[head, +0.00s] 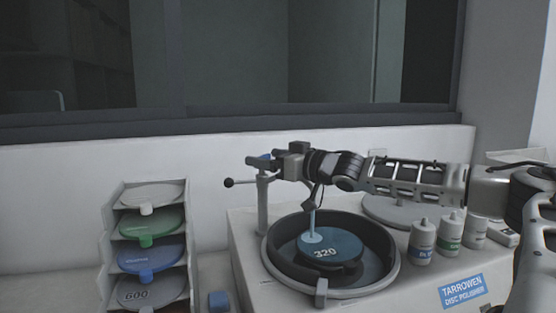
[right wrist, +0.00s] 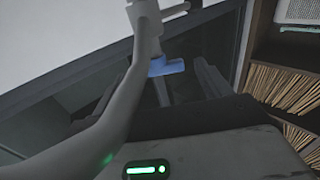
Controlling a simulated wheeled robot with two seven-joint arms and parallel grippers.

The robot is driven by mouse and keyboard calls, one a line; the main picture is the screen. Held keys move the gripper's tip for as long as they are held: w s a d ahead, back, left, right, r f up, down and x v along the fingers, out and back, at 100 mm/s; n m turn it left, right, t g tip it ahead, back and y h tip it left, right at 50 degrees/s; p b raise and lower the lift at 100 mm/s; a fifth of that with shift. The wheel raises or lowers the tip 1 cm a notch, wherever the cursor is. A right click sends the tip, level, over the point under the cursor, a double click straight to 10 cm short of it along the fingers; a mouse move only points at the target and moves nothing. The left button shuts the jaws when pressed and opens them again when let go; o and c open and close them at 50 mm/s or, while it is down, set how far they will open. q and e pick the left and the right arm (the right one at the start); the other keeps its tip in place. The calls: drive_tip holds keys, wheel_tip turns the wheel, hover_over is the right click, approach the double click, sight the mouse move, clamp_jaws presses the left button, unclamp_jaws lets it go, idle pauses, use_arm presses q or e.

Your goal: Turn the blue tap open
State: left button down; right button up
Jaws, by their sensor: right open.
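The blue tap handle (head: 264,157) sits on top of the grey tap post (head: 263,205), at the left back of the polisher's bowl. It also shows in the right wrist view (right wrist: 165,67), as a small blue bar on a pale stem. My right gripper (head: 270,161) is at the handle, reaching in from the right. Its fingers are open, one on each side of the handle; I cannot tell whether they touch it. A light blue stream (head: 312,217) falls onto the disc marked 320 (head: 335,246). My left gripper is not in view.
The dark bowl (head: 274,262) surrounds the disc. A side lever with a black knob (head: 228,183) sticks out left of the post. A rack (head: 106,245) of coloured discs stands left. Several bottles (head: 422,243) stand at the right, below my arm. A wall and window are behind.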

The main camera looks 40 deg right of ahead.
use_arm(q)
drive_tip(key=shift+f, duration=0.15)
use_arm(e)
drive_tip(key=shift+s, duration=0.15)
drive_tip(key=shift+s+r+b, duration=0.15)
drive_tip(key=shift+s+b, duration=0.25)
use_arm(q)
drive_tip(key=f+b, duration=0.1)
drive_tip(key=b, duration=0.1)
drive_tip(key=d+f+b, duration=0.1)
drive_tip(key=b, duration=0.2)
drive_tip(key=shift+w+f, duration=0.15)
use_arm(e)
drive_tip(key=s+d, duration=0.2)
drive_tip(key=s, duration=1.2)
drive_tip(key=shift+s+d, duration=0.25)
drive_tip(key=shift+s, duration=0.1)
